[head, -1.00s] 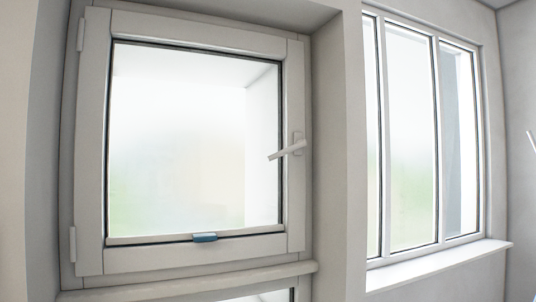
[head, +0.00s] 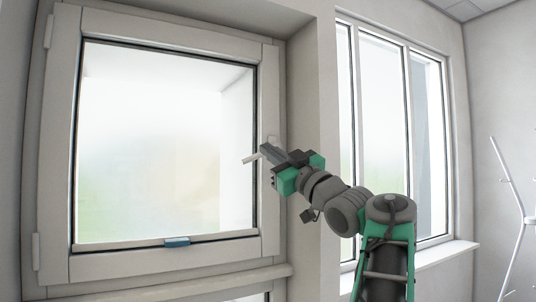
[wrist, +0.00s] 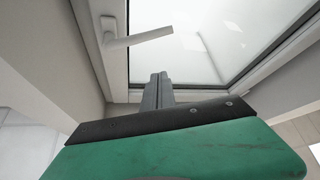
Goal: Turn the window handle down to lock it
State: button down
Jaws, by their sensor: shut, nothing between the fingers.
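The window handle (head: 249,159) is a pale lever on the right side of the window frame (head: 56,130). Its lever points left and slightly down in the head view, close to level. In the wrist view the handle (wrist: 148,36) lies across the top. My gripper (head: 266,150) is beside the handle in the head view, and its fingers hide part of the lever's base end. In the wrist view my gripper (wrist: 158,78) is shut and empty, with a gap in the picture between its tips and the lever. I cannot tell whether they touch.
A blue piece (head: 177,242) sits on the window's lower rail. A wall pier (head: 313,100) stands right of the window, then a second window (head: 382,110) with a sill (head: 432,255). A white branched stand (head: 519,215) is at far right.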

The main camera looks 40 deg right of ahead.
aim_at(257, 155)
jog(key=p+x, duration=0.4)
jog(key=x, duration=0.4)
jog(key=shift+d+f+b, duration=0.2)
jog(key=shift+d+f, duration=0.1)
jog(key=shift+f, duration=0.35)
jog(key=shift+d+f+b, duration=0.2)
jog(key=shift+d+f, duration=0.1)
jog(key=shift+f, duration=0.3)
jog(key=shift+d+f+b, duration=0.2)
jog(key=shift+d+f, duration=0.05)
jog(key=shift+f, duration=0.4)
jog(key=shift+f+n, duration=0.2)
jog(key=shift+n, duration=0.2)
